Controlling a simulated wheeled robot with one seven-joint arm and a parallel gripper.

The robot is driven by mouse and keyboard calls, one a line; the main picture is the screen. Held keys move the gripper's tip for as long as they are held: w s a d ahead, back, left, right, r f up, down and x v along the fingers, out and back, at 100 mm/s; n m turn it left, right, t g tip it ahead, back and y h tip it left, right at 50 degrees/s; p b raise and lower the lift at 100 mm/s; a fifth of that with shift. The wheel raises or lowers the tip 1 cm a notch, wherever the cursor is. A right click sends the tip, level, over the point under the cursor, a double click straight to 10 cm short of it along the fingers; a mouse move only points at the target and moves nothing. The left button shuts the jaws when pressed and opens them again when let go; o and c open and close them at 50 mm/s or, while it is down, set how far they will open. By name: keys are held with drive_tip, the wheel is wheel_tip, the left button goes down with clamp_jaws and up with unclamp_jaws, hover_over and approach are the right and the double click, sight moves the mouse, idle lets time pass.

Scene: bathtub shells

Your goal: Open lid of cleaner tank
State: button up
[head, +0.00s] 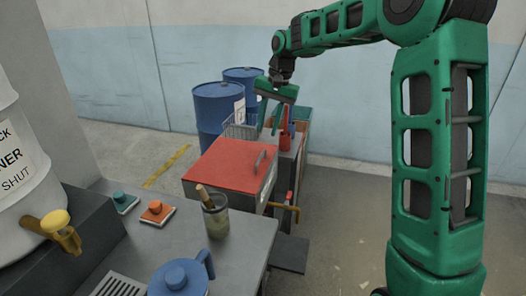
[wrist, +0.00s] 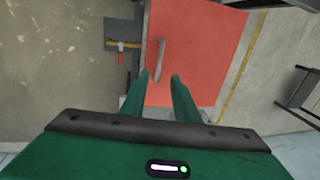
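The cleaner tank (head: 262,193) is a box with a flat red lid (head: 225,165), which lies closed on it. A grey bar handle (head: 260,160) stands on the lid near its right edge. In the wrist view the red lid (wrist: 207,50) fills the upper middle, and the handle (wrist: 160,58) lies just ahead of the fingertips, roughly in line with the gap between them. My green gripper (head: 268,132) is open and empty, pointing down near the lid's far right corner. It also shows in the wrist view (wrist: 159,77), apart from the handle.
Blue drums (head: 217,108) and a wire basket (head: 240,127) stand behind the tank. Red bottles (head: 285,140) stand near my gripper. A cup with a brush (head: 216,216) and a blue lidded pot (head: 180,279) stand on the near counter.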

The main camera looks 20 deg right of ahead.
sight(261, 155)
drive_tip(key=f, duration=0.3)
drive_tip(key=a+f, duration=0.1)
drive_tip(key=f, duration=0.2)
drive_tip(key=w+f, duration=0.1)
drive_tip(key=f, duration=0.2)
drive_tip(key=shift+a+f, duration=0.25)
drive_tip(key=shift+f, duration=0.15)
